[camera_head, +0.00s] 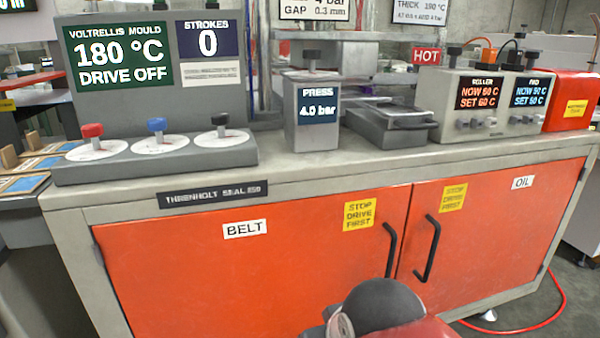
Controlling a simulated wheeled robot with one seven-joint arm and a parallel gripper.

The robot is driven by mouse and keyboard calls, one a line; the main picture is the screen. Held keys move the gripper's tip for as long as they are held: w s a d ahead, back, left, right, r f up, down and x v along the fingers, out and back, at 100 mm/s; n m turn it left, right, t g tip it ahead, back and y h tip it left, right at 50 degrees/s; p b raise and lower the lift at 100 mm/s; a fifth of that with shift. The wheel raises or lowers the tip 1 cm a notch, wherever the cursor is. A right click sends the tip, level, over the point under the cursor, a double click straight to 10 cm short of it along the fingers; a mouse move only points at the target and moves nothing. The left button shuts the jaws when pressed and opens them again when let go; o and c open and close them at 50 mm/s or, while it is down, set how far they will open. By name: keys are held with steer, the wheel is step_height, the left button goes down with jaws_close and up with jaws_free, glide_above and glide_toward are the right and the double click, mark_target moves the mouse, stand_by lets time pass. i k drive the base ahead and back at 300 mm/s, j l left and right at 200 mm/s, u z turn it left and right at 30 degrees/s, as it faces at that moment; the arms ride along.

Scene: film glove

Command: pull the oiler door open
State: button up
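The oiler door is the orange right-hand cabinet door (510,225), labelled OIL, with a yellow "STOP DRIVE FIRST" sticker. Its black bar handle (433,248) is at its left edge, and the door looks shut in the cabinet front. The orange left-hand door (240,270), labelled BELT, also looks shut, with its own black handle (390,248) close beside the oiler door's handle. Part of my arm, grey and red, shows at the bottom middle, in front of the lower BELT door. My gripper's fingers do not show.
The display panel (155,50) reads "DRIVE OFF" and strokes 0. The bench top holds a press box (311,112), a grey block with a handle (390,125) and heater controllers (490,103). A red hose (530,326) lies on the floor at the lower right.

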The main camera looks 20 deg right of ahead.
mark_target(468, 238)
steer(key=z, duration=1.7)
steer(key=k+z, duration=0.1)
steer(key=k+l, duration=0.05)
steer(key=k, duration=0.05)
